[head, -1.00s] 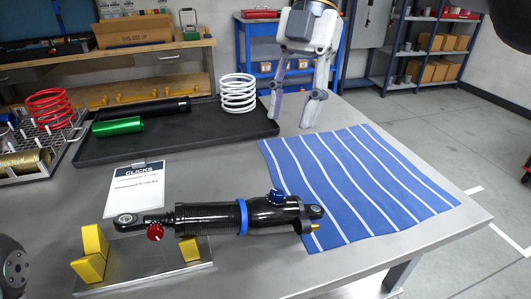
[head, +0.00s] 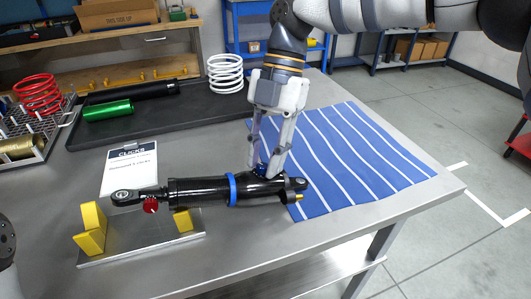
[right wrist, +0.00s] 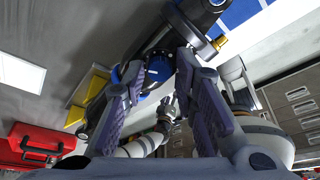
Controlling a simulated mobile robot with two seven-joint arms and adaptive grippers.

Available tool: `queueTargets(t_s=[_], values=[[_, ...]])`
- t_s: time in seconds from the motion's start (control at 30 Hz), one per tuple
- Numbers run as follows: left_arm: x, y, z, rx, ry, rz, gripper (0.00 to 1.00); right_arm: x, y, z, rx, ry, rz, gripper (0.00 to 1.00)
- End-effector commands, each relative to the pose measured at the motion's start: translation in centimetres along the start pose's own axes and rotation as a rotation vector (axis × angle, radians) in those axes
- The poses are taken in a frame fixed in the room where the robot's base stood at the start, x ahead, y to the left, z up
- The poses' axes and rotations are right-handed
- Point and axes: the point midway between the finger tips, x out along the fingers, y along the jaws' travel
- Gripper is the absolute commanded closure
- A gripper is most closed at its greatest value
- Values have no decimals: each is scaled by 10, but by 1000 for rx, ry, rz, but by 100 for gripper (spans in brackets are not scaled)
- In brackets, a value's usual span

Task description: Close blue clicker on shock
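The black shock (head: 200,191) lies across the front of the workbench, its left part over a metal stand with yellow blocks (head: 92,228). It has a red knob (head: 151,205) at the left and a blue band (head: 232,189). My right gripper (head: 266,168) points down at the shock's right part, over the blue clicker, which is mostly hidden in the head view. In the right wrist view the blue clicker (right wrist: 160,68) sits between the two fingers, which stand apart on either side of it. I cannot tell whether they touch it. My left gripper is not in view.
A card headed CLICKS (head: 129,170) lies behind the shock. A black tray (head: 75,140) with a green cylinder (head: 107,110) and a white spring (head: 225,73) is farther back. A striped blue cloth (head: 345,160) covers the right side. A rack and red spring are at the left.

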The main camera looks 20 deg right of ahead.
Motion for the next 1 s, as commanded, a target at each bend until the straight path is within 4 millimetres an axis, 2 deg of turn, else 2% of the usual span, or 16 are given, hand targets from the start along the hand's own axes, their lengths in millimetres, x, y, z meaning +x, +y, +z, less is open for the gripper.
queueTargets(t_s=[0.03, 0.07, 0.1, 0.47, 0.67, 1.0], values=[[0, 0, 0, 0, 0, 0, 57, 0, 0, 0, 0, 0, 0, 92], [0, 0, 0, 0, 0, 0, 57, 0, 0, 0, 0, 0, 0, 99], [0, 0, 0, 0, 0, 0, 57, 0, 0, 0, 0, 0, 0, 100], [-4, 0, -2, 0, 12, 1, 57, -2, 0, -1, 41, -2, 5, 100], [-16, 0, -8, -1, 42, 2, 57, -4, 0, -2, 160, -4, 18, 100], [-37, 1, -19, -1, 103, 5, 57, -4, -1, -2, 474, -4, 49, 100]])
